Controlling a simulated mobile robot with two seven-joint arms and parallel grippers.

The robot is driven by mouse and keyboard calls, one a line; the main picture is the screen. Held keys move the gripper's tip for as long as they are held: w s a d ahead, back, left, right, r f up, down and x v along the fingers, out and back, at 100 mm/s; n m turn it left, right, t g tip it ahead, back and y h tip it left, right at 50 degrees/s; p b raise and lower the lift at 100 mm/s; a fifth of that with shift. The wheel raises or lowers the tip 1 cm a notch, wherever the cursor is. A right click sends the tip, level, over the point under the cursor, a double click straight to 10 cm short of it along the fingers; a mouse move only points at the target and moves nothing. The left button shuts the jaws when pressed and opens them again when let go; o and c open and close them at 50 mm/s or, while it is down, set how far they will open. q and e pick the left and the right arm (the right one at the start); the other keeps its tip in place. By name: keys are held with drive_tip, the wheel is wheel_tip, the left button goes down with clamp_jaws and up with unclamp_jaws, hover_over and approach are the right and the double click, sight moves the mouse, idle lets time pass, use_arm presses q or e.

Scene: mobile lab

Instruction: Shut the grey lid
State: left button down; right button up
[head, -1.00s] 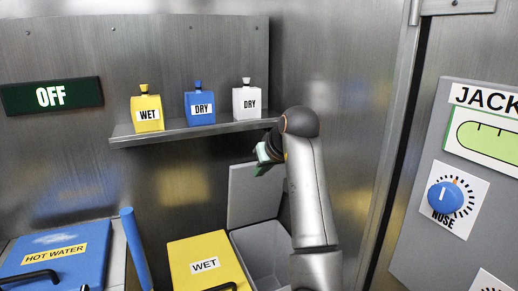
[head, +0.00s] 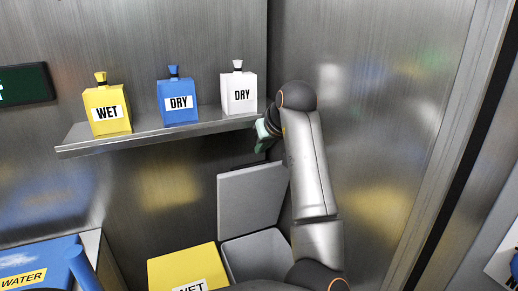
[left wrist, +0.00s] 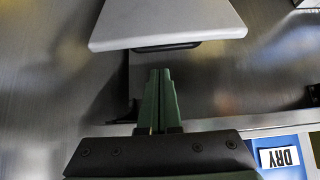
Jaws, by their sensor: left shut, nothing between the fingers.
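The grey lid (head: 252,200) stands open, raised at the back of its grey bin (head: 258,255), whose inside shows. My left gripper (head: 262,137), with green fingers, is above the lid's upper edge, just below the shelf's right end. In the left wrist view the lid (left wrist: 165,22) fills the top middle, with a dark handle along its near edge. There the shut, empty fingers (left wrist: 160,72) point at that edge, with a small gap in the picture. My left arm covers part of the bin's right side. My right gripper is not in view.
A shelf (head: 150,138) holds a yellow WET bottle (head: 107,105), a blue DRY bottle (head: 178,98) and a white DRY bottle (head: 238,90), close to the gripper. A closed yellow WET bin (head: 183,266) stands left of the grey bin. A metal wall (head: 370,130) is on the right.

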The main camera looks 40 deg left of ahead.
use_arm(q)
drive_tip(key=x, duration=0.8)
drive_tip(key=shift+w+a+f, duration=0.1)
drive_tip(key=shift+a+f, duration=0.1)
drive_tip(key=shift+f, duration=0.05)
